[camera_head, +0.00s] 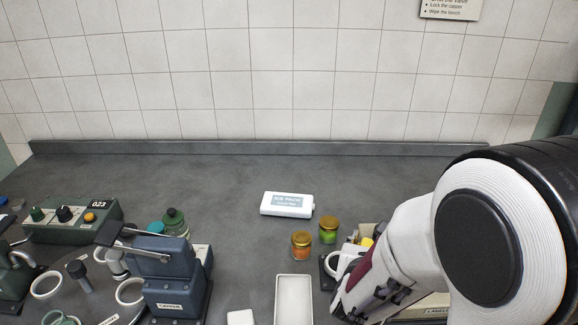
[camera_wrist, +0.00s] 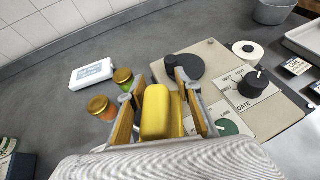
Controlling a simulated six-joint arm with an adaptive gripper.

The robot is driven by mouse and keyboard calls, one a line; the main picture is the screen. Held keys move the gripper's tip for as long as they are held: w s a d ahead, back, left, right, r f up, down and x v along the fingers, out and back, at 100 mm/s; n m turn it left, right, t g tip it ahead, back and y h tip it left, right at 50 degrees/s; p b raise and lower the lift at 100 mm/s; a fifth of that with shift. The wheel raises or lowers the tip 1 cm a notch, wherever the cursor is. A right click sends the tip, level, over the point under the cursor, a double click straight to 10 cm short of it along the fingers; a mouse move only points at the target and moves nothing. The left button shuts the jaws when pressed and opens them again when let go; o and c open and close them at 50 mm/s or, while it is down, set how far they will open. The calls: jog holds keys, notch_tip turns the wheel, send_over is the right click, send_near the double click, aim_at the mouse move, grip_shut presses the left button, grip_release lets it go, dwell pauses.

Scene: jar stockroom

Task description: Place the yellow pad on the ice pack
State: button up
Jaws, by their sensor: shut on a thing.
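The yellow pad (camera_wrist: 156,112) is between the fingers of my gripper (camera_wrist: 160,84) in the wrist view, and the gripper is shut on it. In the head view only a small yellow part of the pad (camera_head: 367,242) shows beside my arm, which hides most of the gripper. The ice pack (camera_head: 287,204) is a white block with a grey-blue label lying flat on the bench, left of and farther back than my gripper. It also shows at the upper left of the wrist view (camera_wrist: 91,74). Its top is bare.
Two gold-lidded jars, one orange (camera_head: 301,245) and one green (camera_head: 328,230), stand between the ice pack and my gripper. A white tray (camera_head: 293,300) lies in front. A beige device with dials (camera_wrist: 240,95) is under the gripper. A blue-grey capper (camera_head: 175,270) stands left. The bench behind the ice pack is clear.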

jog(key=w+a, duration=0.1)
jog(key=w, duration=0.4)
jog(key=w+a, duration=0.2)
jog(key=w, duration=0.3)
jog(key=w+a+r, duration=0.1)
jog(key=w+a, duration=0.1)
jog(key=w, duration=0.3)
jog(key=shift+w, duration=0.1)
jog(key=w+a, duration=0.9)
jog(key=w, duration=0.5)
jog(key=shift+a+y, duration=0.25)
jog(key=shift+y, duration=0.15)
jog(key=shift+r, duration=0.1)
send_over(302, 199)
jog(key=shift+f, duration=3.15)
jog(key=shift+c, duration=0.2)
jog(key=shift+f, duration=1.85)
jog(key=shift+f, duration=0.1)
